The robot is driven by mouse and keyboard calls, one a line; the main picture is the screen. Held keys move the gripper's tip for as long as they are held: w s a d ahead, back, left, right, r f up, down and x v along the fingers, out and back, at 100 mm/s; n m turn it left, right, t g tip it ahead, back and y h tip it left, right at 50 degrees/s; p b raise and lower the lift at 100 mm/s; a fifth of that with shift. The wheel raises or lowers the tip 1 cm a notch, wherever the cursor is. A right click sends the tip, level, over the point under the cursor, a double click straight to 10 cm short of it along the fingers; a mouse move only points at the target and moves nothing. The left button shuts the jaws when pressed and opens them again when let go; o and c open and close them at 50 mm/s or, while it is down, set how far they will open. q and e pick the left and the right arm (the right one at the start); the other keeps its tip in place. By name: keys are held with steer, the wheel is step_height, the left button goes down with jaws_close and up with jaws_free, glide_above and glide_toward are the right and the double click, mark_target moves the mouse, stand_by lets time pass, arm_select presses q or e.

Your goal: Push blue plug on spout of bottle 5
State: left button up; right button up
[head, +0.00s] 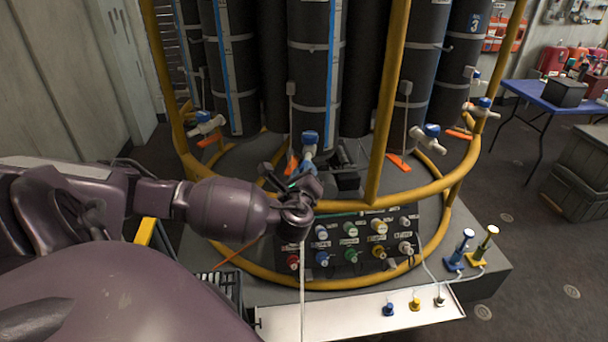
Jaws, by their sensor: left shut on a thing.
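My left gripper (302,180) reaches in from the left and is shut at the spout of the middle front bottle. A small blue piece (309,168), apparently the blue plug, shows at its fingertips, just below the spout. The fingers hide most of it, and I cannot tell whether it touches the spout. The spout (310,149) is pale with a blue cap on top. The middle bottle (315,70) is a tall dark grey cylinder with a blue stripe; no number on it is readable. My right gripper is not in view.
A yellow tubular frame (384,110) rings the bottles. A panel of coloured knobs (350,240) stands below the gripper. A white tray (340,318) bears small blue, yellow and pale pieces. Blue (459,248) and yellow (483,245) upright handles stand right. A blue table (535,98) is farther back.

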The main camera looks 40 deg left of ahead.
arm_select(q)
steer(key=shift+w+a, duration=0.15)
steer(key=shift+w, duration=0.05)
steer(key=o, duration=0.9)
steer(key=shift+o, duration=0.2)
steer(key=v, duration=1.1)
steer(key=shift+w, duration=0.1)
